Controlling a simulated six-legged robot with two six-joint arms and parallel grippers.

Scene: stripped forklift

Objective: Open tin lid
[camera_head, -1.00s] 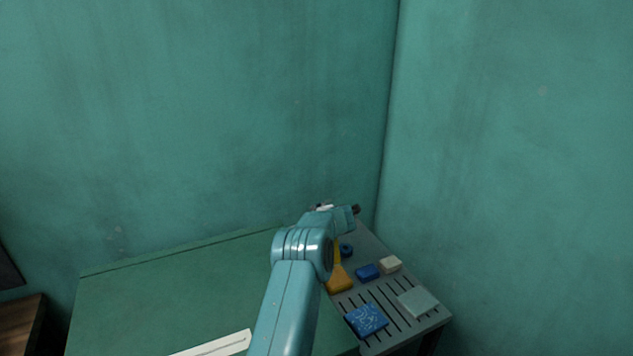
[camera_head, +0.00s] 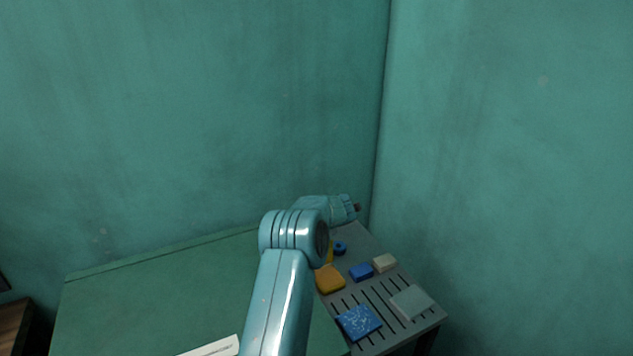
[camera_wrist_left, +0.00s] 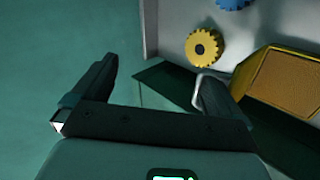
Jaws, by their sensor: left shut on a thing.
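My left gripper (camera_head: 355,208) is at the far end of my arm, above the far end of a grey slotted surface. In the left wrist view, its two dark fingers (camera_wrist_left: 158,82) stand apart, and I cannot make out what is held between them. No tin lid can be clearly identified. My right gripper is out of view.
The grey slotted surface (camera_head: 392,328) bears a yellow block (camera_head: 330,280), a blue ring (camera_head: 340,248), a small blue block (camera_head: 361,272), a cream block (camera_head: 385,263), a pale slab (camera_head: 410,302) and a blue speckled pad (camera_head: 359,322). A yellow gear (camera_wrist_left: 203,48) shows in the wrist view. Walls close the corner.

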